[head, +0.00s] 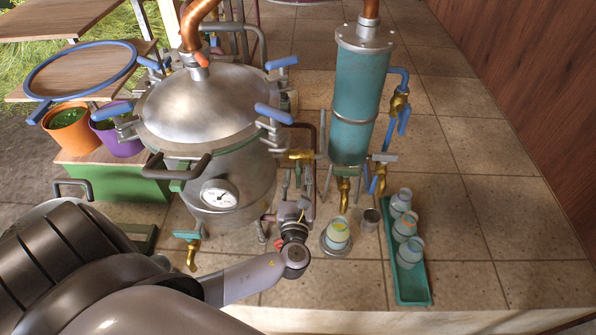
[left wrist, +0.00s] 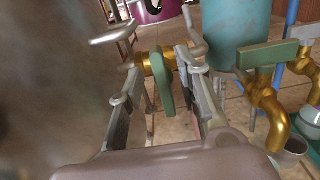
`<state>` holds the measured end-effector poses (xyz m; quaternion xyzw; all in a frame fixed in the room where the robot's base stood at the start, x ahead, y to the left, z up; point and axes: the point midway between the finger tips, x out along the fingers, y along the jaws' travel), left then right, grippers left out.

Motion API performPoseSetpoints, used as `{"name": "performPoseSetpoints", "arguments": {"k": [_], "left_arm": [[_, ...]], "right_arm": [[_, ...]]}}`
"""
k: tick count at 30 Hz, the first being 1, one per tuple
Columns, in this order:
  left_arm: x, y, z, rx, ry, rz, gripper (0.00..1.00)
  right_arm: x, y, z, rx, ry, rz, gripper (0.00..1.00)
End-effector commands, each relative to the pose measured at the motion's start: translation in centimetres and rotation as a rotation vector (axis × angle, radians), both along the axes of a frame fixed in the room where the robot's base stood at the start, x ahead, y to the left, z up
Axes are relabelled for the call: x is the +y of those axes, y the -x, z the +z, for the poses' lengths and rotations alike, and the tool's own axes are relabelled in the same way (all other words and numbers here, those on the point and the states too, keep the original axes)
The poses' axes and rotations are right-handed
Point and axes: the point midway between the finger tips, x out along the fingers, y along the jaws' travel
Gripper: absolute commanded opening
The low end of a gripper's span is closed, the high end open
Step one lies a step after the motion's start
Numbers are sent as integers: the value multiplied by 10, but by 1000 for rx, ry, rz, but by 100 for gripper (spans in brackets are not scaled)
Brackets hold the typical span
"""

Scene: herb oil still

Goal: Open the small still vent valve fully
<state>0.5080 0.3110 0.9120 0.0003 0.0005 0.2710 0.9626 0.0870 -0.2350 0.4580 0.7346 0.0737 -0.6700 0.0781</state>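The small still (head: 215,150) is a steel pot with a domed lid and a pressure gauge. On its right side is a brass valve (head: 300,155), which I take for the vent valve. It also shows in the left wrist view (left wrist: 146,64) with a green lever handle (left wrist: 165,80) hanging down. My left gripper (head: 292,205) is just below this valve in the head view. In the left wrist view its fingers (left wrist: 158,78) are apart, one on each side of the lever. I cannot tell whether either finger touches it. My right gripper is out of view.
A teal column (head: 360,95) stands right of the still, with brass taps (head: 344,190) low on it. A cup on a round stand (head: 337,235) and a green tray (head: 413,283) of jars are on the tiled floor. Blue clamp handles (head: 274,114) stick out from the lid.

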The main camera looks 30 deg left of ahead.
Motion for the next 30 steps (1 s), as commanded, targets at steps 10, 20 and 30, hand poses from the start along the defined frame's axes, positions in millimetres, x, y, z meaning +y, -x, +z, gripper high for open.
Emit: {"name": "performPoseSetpoints", "arguments": {"k": [10, 20, 30], "left_arm": [[9, -14, 0, 0, 1, 1, 31], [9, -14, 0, 1, 1, 1, 19], [9, -13, 0, 1, 1, 1, 0]], "right_arm": [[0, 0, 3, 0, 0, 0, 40], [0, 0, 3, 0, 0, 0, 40], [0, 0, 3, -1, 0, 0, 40]]}}
